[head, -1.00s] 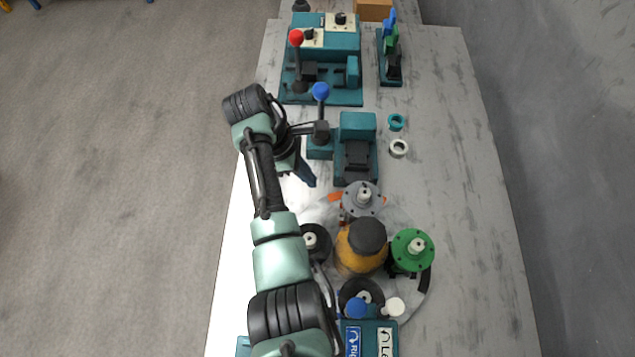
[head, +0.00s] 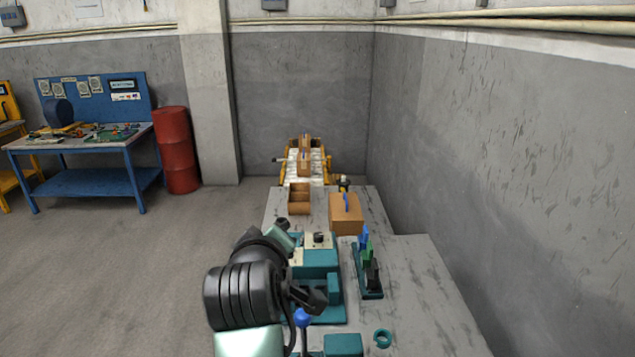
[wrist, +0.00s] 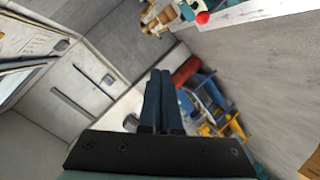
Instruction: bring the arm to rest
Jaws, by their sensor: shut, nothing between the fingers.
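My gripper (wrist: 161,74) shows in the wrist view with its two dark blue fingers together and nothing between them. It is raised clear of the table and points out toward the room and walls. In the head view my arm rises from the bottom edge, left of centre, and bends over the left side of the table (head: 430,290). The fingers cannot be made out in the head view.
Close to my arm are a teal fixture (head: 320,262), a blue-knobbed lever (head: 302,317) and a rack with blue and green parts (head: 369,270). A cardboard box (head: 346,220) stands farther back. A red barrel (head: 177,150) and blue workbench (head: 90,150) are at left. Open floor lies left.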

